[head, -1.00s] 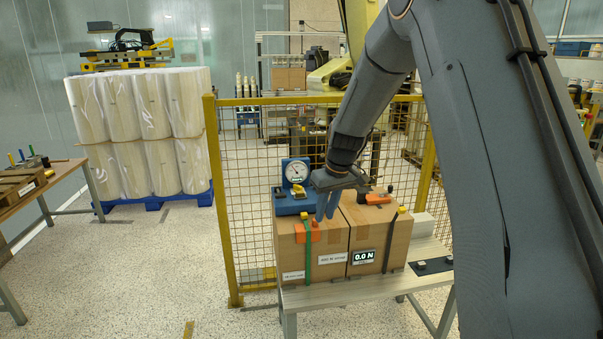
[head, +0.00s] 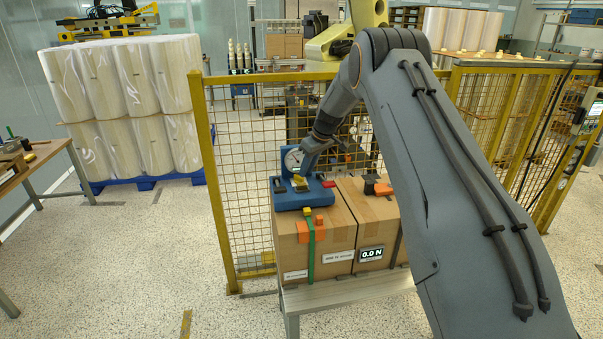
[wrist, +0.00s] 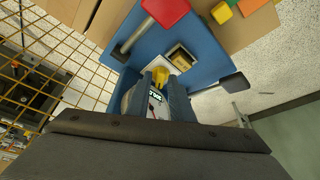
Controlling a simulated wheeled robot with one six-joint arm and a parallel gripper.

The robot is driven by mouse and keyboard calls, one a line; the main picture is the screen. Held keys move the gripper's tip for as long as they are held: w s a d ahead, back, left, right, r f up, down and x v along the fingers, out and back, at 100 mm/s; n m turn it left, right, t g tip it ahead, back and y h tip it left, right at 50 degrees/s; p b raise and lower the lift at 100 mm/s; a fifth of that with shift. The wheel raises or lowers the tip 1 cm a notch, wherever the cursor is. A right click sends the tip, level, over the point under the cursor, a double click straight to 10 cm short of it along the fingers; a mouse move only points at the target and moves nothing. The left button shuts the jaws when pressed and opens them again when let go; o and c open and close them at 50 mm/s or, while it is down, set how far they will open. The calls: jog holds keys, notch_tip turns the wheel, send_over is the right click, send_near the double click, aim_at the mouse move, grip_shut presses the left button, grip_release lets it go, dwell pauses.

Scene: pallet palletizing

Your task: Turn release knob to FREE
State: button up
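A blue tensioner-like unit (head: 306,200) with a round white dial (head: 294,159) sits on the left cardboard box. A small yellow knob-like part (head: 300,184) stands on it; it also shows in the wrist view (wrist: 161,74). I cannot read any FREE mark, and cannot tell for sure that this is the release knob. My gripper (head: 306,164) is just above the yellow part, in front of the dial. In the wrist view, its fingers (wrist: 161,88) are apart, with the yellow part near or between their tips; contact is unclear.
A red-ended lever (wrist: 166,10) and a black-ended lever (wrist: 234,86) flank the yellow part. The left box (head: 330,232) carries a green strap (head: 311,245); the right box (head: 370,225) has a 0.0 N display (head: 371,254). A yellow mesh fence (head: 235,150) stands close behind.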

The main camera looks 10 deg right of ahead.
aim_at(299, 178)
jog(key=shift+p+x, duration=0.55)
jog(key=shift+x, duration=1.3)
jog(key=shift+a, duration=0.1)
